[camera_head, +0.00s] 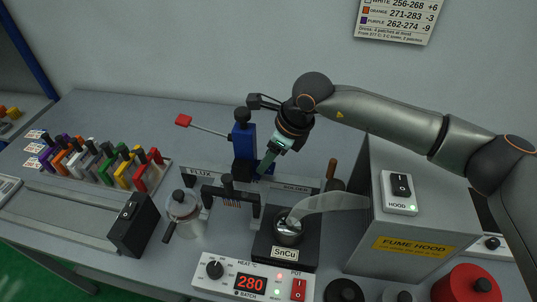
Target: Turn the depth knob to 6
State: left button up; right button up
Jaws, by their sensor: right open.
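No dial marked depth can be read. A blue upright device (243,140) stands behind the solder station, with a black knob (242,115) on its top and a red-tipped lever reaching left. I cannot tell whether this is the depth knob, and no number shows on it. My right gripper (265,167) comes in from the right and points down and left, with its teal fingers close beside the blue device's right side. It is open, and nothing shows between its fingers; contact with the device cannot be told. My left gripper is not in view.
A heat panel (243,293) with its own knob reads 280 at the front. The grey fume hood (405,240) stands right. Several coloured-handled tools (103,165) stand left, with a silver pot (184,207) nearer the middle.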

jog(key=shift+c, duration=0.4)
grip_shut()
jog(key=shift+w+f+n+g+b, duration=0.15)
jog(key=shift+n+g+b, duration=0.15)
jog(key=shift+n+b, duration=0.5)
jog(key=shift+n+g+y+b, duration=0.3)
jog(key=shift+n+g+b, duration=0.1)
jog(key=shift+n+b, duration=0.7)
jog(key=shift+w+n+g+b, duration=0.1)
jog(key=shift+n+g+b, duration=0.5)
jog(key=shift+n, duration=0.5)
jog(key=shift+w+r+n+g+b, duration=0.15)
jog(key=shift+n+g+b, duration=0.3)
jog(key=shift+n, duration=0.85)
